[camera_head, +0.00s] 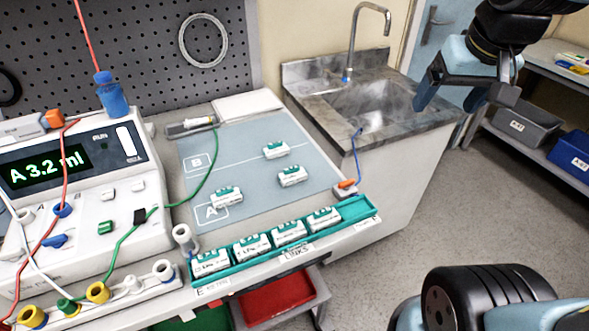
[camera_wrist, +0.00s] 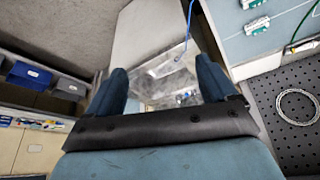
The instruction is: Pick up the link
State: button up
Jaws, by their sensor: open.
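Several small white links with green tops are in view. One link (camera_head: 276,150) and a second link (camera_head: 292,176) lie on the grey-blue mat (camera_head: 240,150), near its right side. A third link (camera_head: 226,197) lies by the mat's "A" mark. More links, such as one link (camera_head: 252,246), stand in a row in the green tray (camera_head: 358,208) along the bench front. My gripper (camera_head: 447,104) is open and empty, up by the sink, right of and apart from the links. In the wrist view its fingers (camera_wrist: 162,70) are spread, with two links (camera_wrist: 257,26) at the upper right.
A metal sink (camera_head: 370,105) with a tall tap stands right of the mat. A pump (camera_head: 75,190) reading "A 3.2 ml" stands left, with red, white and green lines. A green line crosses the mat's left side. Grey and blue bins (camera_head: 523,125) sit on a shelf at right.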

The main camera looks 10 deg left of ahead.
jog(key=shift+o, duration=1.1)
jog(key=w+a+f+n+g, duration=0.1)
jog(key=w+a+f, duration=0.1)
jog(key=a, duration=0.4)
jog(key=w+a+f+n+g, duration=0.1)
jog(key=w+a, duration=0.3)
jog(key=a, duration=0.2)
jog(key=shift+a+f+n, duration=0.2)
jog(key=shift+f+n, duration=0.1)
jog(key=shift+f, duration=0.05)
jog(key=n+g, duration=0.2)
jog(key=g, duration=0.1)
send_over(293, 169)
notch_tip(293, 169, down, 7)
jog(key=shift+n, duration=0.3)
jog(key=f, duration=0.7)
jog(key=shift+s+f, duration=0.3)
jog(key=shift+f, duration=0.05)
jog(key=shift+w+a+f, duration=0.1)
jog(key=shift+w+f, duration=0.05)
jog(key=shift+f, duration=1.3)
jog(key=shift+w+f, duration=0.15)
jog(key=shift+f, duration=1.3)
jog(key=c, duration=1.1)
